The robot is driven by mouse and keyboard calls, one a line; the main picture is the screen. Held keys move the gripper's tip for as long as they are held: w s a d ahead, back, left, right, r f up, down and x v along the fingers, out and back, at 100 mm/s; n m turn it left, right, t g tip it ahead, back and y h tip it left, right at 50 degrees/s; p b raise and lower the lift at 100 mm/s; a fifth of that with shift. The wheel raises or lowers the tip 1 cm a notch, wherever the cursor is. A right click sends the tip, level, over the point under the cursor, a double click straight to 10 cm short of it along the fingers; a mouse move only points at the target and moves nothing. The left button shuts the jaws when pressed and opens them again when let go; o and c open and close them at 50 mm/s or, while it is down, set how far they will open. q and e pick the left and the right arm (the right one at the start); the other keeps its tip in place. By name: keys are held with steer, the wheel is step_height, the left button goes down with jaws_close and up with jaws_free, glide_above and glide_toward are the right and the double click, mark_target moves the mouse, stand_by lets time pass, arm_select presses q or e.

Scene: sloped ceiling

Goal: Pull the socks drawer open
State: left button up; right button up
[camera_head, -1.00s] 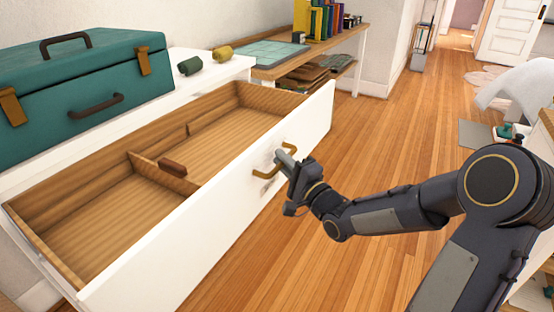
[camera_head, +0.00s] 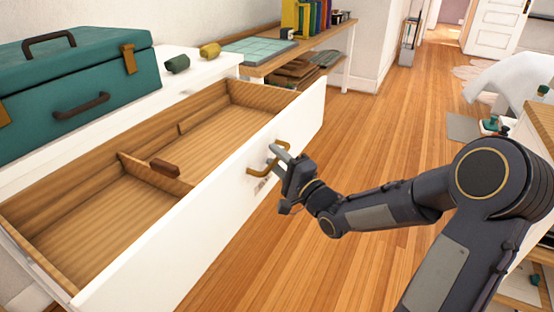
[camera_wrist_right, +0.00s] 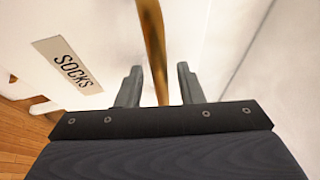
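The socks drawer (camera_head: 255,165) has a white front and a wooden inside with a divider, and it stands pulled well out. Its SOCKS label (camera_wrist_right: 69,66) shows in the right wrist view, left of the brass handle (camera_wrist_right: 153,45). In the head view the handle (camera_head: 256,170) is on the outer face of the front. My right gripper (camera_head: 282,158) is at this handle. In the wrist view the right gripper (camera_wrist_right: 158,85) has its fingers apart, with the handle between them and visible gaps on both sides. My left gripper is not in view.
A teal case (camera_head: 75,95) stands on the white top (camera_head: 215,72) behind the drawer, near a green roll (camera_head: 177,64) and a yellow roll (camera_head: 210,50). A wooden shelf unit (camera_head: 325,40) with books is beyond.

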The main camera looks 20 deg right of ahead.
steer(key=p+v, duration=0.1)
steer(key=v, duration=0.6)
steer(key=shift+s, duration=0.4)
steer(key=shift+d, duration=0.1)
